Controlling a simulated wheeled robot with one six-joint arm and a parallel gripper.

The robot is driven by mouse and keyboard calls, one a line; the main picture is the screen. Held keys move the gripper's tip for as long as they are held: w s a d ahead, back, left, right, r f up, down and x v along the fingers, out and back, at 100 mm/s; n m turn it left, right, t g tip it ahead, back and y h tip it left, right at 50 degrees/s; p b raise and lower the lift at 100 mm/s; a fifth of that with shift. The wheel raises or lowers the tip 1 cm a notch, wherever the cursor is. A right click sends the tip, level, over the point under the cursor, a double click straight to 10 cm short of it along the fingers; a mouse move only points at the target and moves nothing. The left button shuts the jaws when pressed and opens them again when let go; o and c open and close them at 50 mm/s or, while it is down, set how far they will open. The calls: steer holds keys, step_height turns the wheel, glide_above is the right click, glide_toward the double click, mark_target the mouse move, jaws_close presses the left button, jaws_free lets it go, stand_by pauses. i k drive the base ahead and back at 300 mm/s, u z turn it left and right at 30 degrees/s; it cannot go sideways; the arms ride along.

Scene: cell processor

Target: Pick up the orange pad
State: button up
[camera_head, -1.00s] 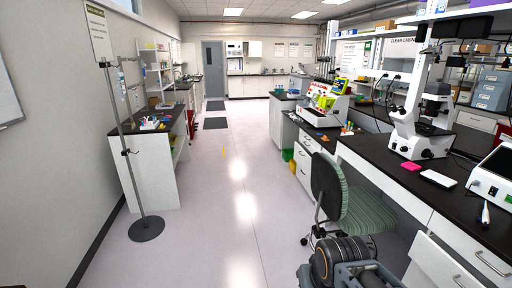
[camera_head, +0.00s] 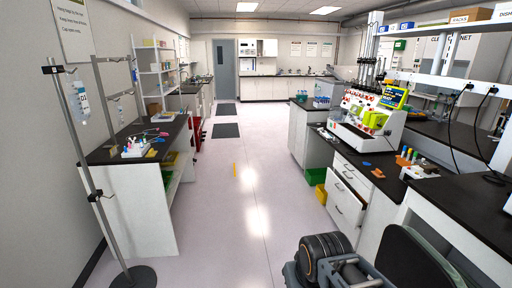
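A small flat orange piece (camera_head: 378,173), likely the orange pad, lies on the dark right-hand bench top (camera_head: 350,157), near its front edge. It is too small to make out its exact shape. An orange holder with coloured tubes (camera_head: 405,158) stands behind it to the right. Parts of my arm show at the bottom right of the picture, well short of the orange piece. My gripper's fingers are not visible.
A dark chair back (camera_head: 415,262) stands at the lower right by the bench. Drawers (camera_head: 345,200) and a yellow bin (camera_head: 321,194) are below the bench top. A pole stand (camera_head: 100,205) and a bench (camera_head: 135,210) are at left.

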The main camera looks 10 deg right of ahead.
mark_target(379, 174)
steer(key=z, duration=0.3)
steer(key=i, duration=2.25)
steer(key=z, duration=1.25)
steer(key=i, duration=1.5)
steer(key=z, duration=0.55)
